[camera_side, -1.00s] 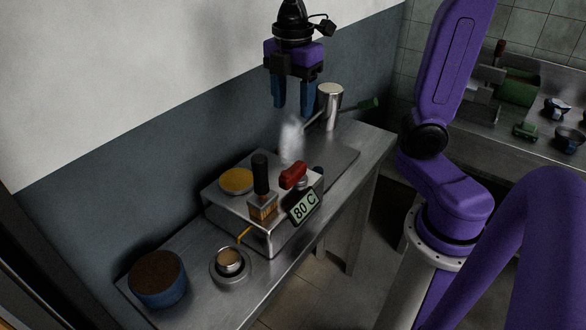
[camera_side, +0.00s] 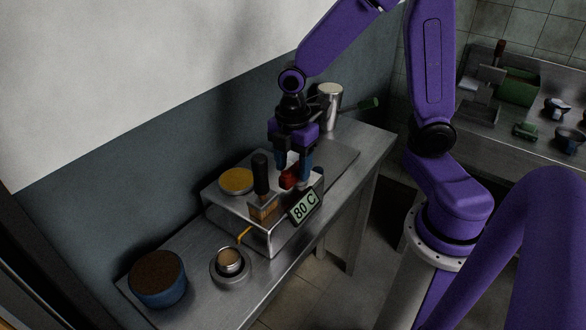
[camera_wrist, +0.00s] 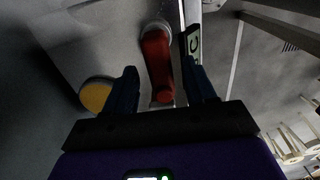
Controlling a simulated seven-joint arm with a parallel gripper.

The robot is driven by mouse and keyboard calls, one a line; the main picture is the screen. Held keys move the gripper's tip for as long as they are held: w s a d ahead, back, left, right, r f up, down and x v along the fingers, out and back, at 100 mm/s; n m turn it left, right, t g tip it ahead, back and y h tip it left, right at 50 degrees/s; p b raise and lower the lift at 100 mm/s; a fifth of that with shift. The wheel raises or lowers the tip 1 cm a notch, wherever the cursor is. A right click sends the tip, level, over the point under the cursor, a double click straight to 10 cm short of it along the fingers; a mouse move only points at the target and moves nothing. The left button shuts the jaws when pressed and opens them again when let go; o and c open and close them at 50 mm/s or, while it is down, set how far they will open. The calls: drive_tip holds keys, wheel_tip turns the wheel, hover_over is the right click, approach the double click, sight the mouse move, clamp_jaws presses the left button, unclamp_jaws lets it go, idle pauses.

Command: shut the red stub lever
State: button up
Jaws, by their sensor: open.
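The red stub lever (camera_side: 288,179) sits on top of the metal steamer box (camera_side: 240,222), near the display reading "80 C" (camera_side: 304,206). In the wrist view the red lever (camera_wrist: 157,62) lies lengthwise between the two blue fingers. My gripper (camera_side: 295,170) is open and low over the lever, one finger on each side of it. In the wrist view my gripper (camera_wrist: 162,85) shows gaps beside the lever; whether a finger touches it I cannot tell. The fingers hide part of the lever in the side view.
A black-handled lever (camera_side: 261,175) and a yellow disc (camera_side: 237,181) are on the box, left of my gripper. A metal pitcher (camera_side: 330,103) stands behind. A blue bowl (camera_side: 158,280) and a small cup (camera_side: 229,260) stand at the front left.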

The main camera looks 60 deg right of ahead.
drive_tip(key=shift+f, duration=0.8)
drive_tip(key=c, duration=1)
drive_tip(key=shift+o, duration=0.2)
